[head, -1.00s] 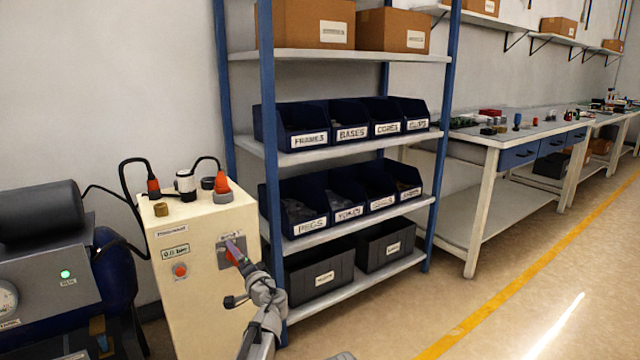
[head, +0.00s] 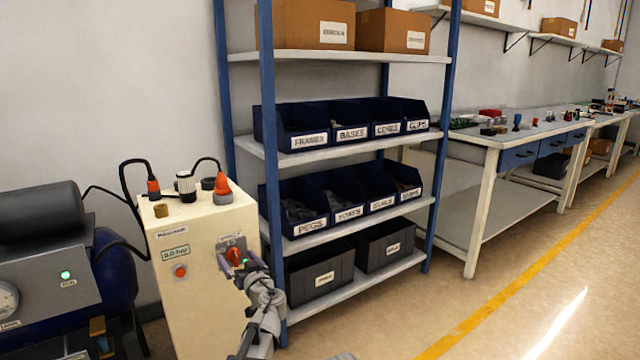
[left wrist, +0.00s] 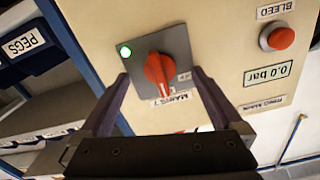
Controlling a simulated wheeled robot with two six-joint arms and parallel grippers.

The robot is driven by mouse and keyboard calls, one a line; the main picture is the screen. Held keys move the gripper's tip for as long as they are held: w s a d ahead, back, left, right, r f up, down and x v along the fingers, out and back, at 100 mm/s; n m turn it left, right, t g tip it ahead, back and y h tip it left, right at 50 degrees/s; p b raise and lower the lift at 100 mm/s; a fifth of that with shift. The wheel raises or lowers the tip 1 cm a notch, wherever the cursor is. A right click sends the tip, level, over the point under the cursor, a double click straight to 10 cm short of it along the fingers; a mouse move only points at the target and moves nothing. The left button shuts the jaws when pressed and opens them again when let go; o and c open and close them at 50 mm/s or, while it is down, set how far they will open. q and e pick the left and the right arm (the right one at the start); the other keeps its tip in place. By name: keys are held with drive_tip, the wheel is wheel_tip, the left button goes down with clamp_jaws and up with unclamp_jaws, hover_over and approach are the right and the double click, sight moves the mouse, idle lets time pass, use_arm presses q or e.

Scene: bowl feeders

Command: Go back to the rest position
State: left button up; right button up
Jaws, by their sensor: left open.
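My left gripper (head: 238,260) is open at the front of the cream cabinet (head: 200,330), at a red rotary knob (head: 233,256) on a grey plate. In the left wrist view, the two dark fingers of the left gripper (left wrist: 160,76) stand on either side of the red knob (left wrist: 160,70), with gaps between them and it. I cannot tell how far the fingertips are from the panel. A green lamp (left wrist: 125,51) is lit at the plate's corner. My right gripper is not in view.
A red bleed button (left wrist: 281,37) and a 0.0 bar display (left wrist: 268,73) are beside the knob. A blue-post shelf (head: 340,146) with labelled bins stands close right of the cabinet. A compressor (head: 45,265) stands left. The floor (head: 520,300) at right is clear.

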use_arm(q)
drive_tip(key=shift+n, duration=1.2)
drive_tip(key=shift+s, duration=0.15)
